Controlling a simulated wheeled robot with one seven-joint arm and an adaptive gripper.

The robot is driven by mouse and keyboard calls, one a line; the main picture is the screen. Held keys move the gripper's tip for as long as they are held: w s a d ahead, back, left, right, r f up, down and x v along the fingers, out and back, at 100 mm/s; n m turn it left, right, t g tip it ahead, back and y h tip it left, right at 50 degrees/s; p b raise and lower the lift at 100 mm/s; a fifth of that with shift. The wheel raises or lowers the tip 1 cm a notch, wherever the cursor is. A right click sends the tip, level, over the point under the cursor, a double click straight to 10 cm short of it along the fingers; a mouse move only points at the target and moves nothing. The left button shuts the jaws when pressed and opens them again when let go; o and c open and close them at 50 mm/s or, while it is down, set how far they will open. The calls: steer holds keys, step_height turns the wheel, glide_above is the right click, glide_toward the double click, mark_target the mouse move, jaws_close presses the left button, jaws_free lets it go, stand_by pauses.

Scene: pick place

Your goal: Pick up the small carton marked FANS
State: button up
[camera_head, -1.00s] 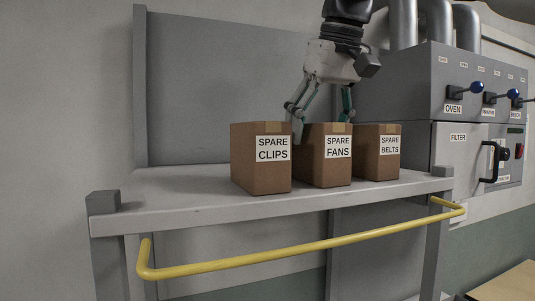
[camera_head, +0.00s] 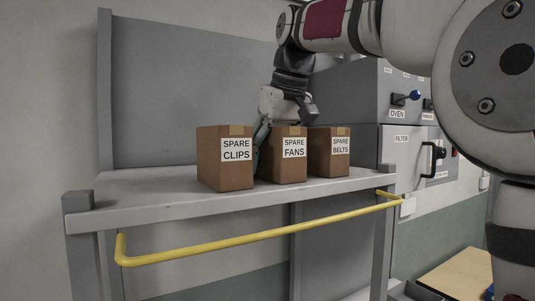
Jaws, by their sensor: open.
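The small carton marked SPARE FANS (camera_head: 285,169) stands upright in the middle of a row of three brown cartons on the grey shelf (camera_head: 150,207). My gripper (camera_head: 275,140) is down at the FANS carton, reaching from above and behind. One finger shows in the gap between the CLIPS and FANS cartons; the other is hidden behind the cartons. The gripper is open. Whether a finger touches the FANS carton cannot be told.
The SPARE CLIPS carton (camera_head: 223,173) stands close on the left and the SPARE BELTS carton (camera_head: 330,163) close on the right. A yellow rail (camera_head: 250,238) runs along the shelf front. A grey oven cabinet (camera_head: 350,95) is at the right. The shelf's left part is bare.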

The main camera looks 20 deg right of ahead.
steer(key=shift+f, duration=0.2)
steer(key=c, duration=1.2)
steer(key=shift+r, duration=0.1)
steer(key=shift+c, duration=0.3)
